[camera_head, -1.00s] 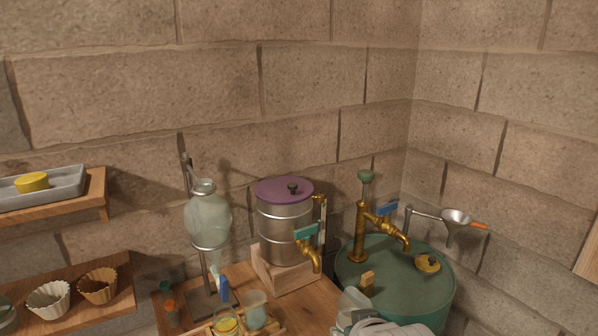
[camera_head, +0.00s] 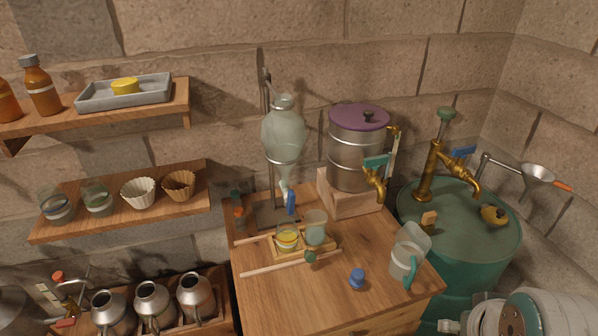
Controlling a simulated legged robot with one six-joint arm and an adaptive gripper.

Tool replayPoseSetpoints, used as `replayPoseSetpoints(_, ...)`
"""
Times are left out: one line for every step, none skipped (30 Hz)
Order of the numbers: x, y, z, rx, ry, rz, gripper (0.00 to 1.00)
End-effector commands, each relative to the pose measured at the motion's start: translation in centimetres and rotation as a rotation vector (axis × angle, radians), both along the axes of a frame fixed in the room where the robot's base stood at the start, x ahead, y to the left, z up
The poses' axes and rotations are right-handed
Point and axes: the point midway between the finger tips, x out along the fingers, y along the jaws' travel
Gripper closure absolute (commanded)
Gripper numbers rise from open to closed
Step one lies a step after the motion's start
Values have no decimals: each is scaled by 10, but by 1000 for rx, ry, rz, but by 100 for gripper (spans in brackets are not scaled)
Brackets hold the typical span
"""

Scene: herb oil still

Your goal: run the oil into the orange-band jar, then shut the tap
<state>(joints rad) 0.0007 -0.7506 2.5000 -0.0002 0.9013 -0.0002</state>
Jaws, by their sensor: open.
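A pear-shaped glass separating funnel (camera_head: 284,135) hangs on a stand at the back of the wooden bench. Its tap has a blue lever (camera_head: 291,203) that looks upright; I cannot tell whether it is flowing. Below it, a small jar with yellow contents (camera_head: 287,238) and a clear pale jar (camera_head: 315,230) stand side by side on a small wooden tray. A small orange item (camera_head: 239,212) stands left of the stand, with a dark green top above it. Which jar bears the orange band is too small to tell. My gripper's fingers are not in view.
A steel pot (camera_head: 356,155) with a purple lid and brass tap stands on a wooden block. A glass jug (camera_head: 408,250) and a blue stopper (camera_head: 357,278) are on the bench's right. A green drum (camera_head: 465,220) stands beyond. The bench front is clear.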

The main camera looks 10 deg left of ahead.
Motion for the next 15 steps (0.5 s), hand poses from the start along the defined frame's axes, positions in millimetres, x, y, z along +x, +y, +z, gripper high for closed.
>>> replayPoseSetpoints(0,0,0,0,0,0,46)
replayPoseSetpoints(0,0,0,0,0,0,46)
replayPoseSetpoints(0,0,0,0,0,0,46)
replayPoseSetpoints(1,0,0,0,-1,1,46)
replayPoseSetpoints(2,1,0,1,-4,3,46)
replayPoseSetpoints(5,2,-1,2,-11,8,46)
replayPoseSetpoints(9,4,-1,2,-20,13,46)
replayPoseSetpoints(14,5,-2,3,-30,19,46)
replayPoseSetpoints(23,9,-4,5,-51,28,46)
replayPoseSetpoints(30,12,-5,7,-68,37,46)
replayPoseSetpoints(38,15,-6,10,-88,47,46)
replayPoseSetpoints(49,20,-7,14,-115,60,46)
replayPoseSetpoints(57,24,-8,17,-136,70,46)
replayPoseSetpoints(64,28,-9,21,-157,80,46)
replayPoseSetpoints(74,34,-11,26,-186,92,46)
